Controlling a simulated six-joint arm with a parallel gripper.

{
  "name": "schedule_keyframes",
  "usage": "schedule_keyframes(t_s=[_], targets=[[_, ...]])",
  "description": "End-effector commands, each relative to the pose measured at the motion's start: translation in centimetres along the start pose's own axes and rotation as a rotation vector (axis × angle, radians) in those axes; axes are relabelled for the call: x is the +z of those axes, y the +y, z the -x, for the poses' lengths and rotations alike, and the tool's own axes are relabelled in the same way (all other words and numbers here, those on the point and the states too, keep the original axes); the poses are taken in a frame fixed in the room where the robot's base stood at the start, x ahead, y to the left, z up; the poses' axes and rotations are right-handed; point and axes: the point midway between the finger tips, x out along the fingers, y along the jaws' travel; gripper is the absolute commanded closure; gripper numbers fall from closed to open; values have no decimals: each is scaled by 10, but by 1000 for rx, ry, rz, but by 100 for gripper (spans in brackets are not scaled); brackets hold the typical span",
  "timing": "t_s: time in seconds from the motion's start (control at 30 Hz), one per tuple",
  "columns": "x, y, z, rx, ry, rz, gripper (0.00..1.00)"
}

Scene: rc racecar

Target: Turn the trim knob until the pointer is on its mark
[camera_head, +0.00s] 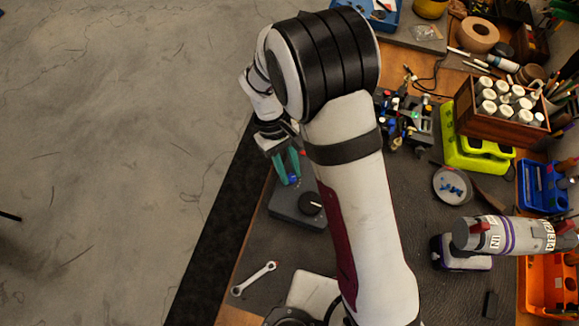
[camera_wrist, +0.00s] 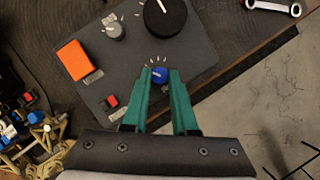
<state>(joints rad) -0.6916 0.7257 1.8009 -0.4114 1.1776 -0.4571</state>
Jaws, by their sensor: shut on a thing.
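A dark grey control box (camera_head: 288,212) lies on the bench and also shows in the wrist view (camera_wrist: 135,70). A small blue knob (camera_wrist: 160,75) sits near its edge, with white tick marks fanned around its far side. My gripper (camera_wrist: 160,73) is shut on the blue knob, one teal finger on each side. In the head view my gripper (camera_head: 288,170) points down at the blue knob (camera_head: 293,179). A white line shows on top of the knob; whether it meets a mark is too small to tell. The fingers hide the knob's sides.
The same box carries a large black knob (camera_wrist: 165,16), a grey knob (camera_wrist: 114,30), an orange block (camera_wrist: 75,60) and a small red switch (camera_wrist: 112,101). A wrench (camera_head: 254,279) lies nearby. Bottles in a wooden crate (camera_head: 505,133) stand at the right.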

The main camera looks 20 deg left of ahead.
Motion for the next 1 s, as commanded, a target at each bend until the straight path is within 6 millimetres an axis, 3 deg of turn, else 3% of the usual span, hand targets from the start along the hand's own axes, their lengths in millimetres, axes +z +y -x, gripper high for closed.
schedule_keyframes(t_s=[0.47,0.5,0.63,1.0], targets=[[0,0,0,5,1,11,100],[0,0,0,5,1,11,67],[0,0,0,5,1,11,44],[-1,0,8,5,3,11,44]])
